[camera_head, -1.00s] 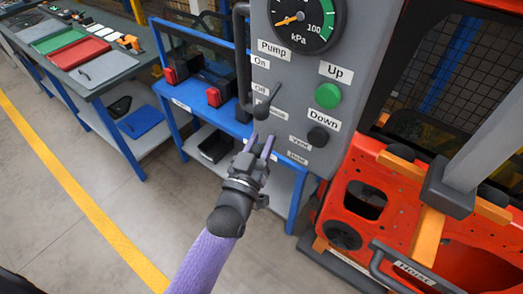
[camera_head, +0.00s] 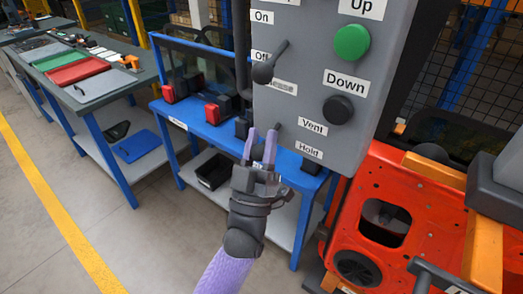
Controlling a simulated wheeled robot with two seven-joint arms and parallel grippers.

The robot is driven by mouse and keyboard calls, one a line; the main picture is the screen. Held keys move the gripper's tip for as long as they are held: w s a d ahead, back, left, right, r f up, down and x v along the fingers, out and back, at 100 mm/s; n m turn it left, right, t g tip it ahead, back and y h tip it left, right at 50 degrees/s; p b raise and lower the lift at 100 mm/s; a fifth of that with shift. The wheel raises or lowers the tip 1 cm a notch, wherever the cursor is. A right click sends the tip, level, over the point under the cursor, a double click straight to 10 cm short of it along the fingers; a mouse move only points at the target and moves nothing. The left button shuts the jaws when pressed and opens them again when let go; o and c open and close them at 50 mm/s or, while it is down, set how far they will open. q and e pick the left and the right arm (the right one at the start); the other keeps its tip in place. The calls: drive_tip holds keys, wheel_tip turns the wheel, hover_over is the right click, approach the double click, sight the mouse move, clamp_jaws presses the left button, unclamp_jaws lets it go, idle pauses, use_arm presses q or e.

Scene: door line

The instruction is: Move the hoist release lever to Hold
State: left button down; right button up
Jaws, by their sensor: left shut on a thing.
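The grey control panel (camera_head: 318,140) fills the upper middle. The labels Vent (camera_head: 312,127) and Hold (camera_head: 309,150) sit one above the other on its lower part. A small dark piece of the hoist release lever (camera_head: 278,127) shows left of Vent, by the fingertips; the rest is hidden, so which label it stands at cannot be told. My left gripper (camera_head: 262,136) reaches up from below with its purple fingers at the panel's lower left, shut on the lever. My right gripper is not in view.
The pump lever (camera_head: 266,69) is just above the fingers, near Off. The green Up button (camera_head: 351,43) and the black Down button (camera_head: 338,109) are to the right. An orange frame (camera_head: 385,225) stands below right, and a blue bench (camera_head: 222,132) behind left.

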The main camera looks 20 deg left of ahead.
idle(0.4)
use_arm(q)
drive_tip(key=shift+c, duration=1.9)
unclamp_jaws()
drive_tip(key=b+v, duration=0.2)
drive_tip(key=v, duration=0.8)
